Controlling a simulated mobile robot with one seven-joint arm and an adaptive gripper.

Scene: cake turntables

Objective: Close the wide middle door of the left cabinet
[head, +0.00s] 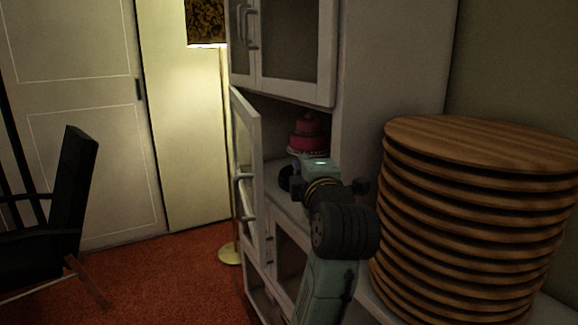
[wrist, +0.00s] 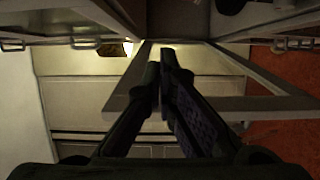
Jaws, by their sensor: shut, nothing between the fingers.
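The wide middle door (head: 248,165) of the white cabinet (head: 385,60) stands open, swung out to the left in the head view. It has a pale frame, a glass pane and a grey handle (head: 238,195). In the wrist view, the door frame (wrist: 265,103) spreads behind my fingers. My gripper (wrist: 160,57) is shut and empty, its two dark fingers together at the tips. In the head view my arm reaches to the front of the open compartment, right of the door, and my fingers are mostly hidden. I cannot tell whether they touch the door.
A pink tiered cake (head: 308,132) sits inside the open compartment. The upper glass door (head: 297,45) is shut above it. A tall stack of round wooden boards (head: 475,150) stands at right. A lit lamp (head: 207,22) and a black chair (head: 75,190) are at left, with clear red carpet (head: 170,280) between.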

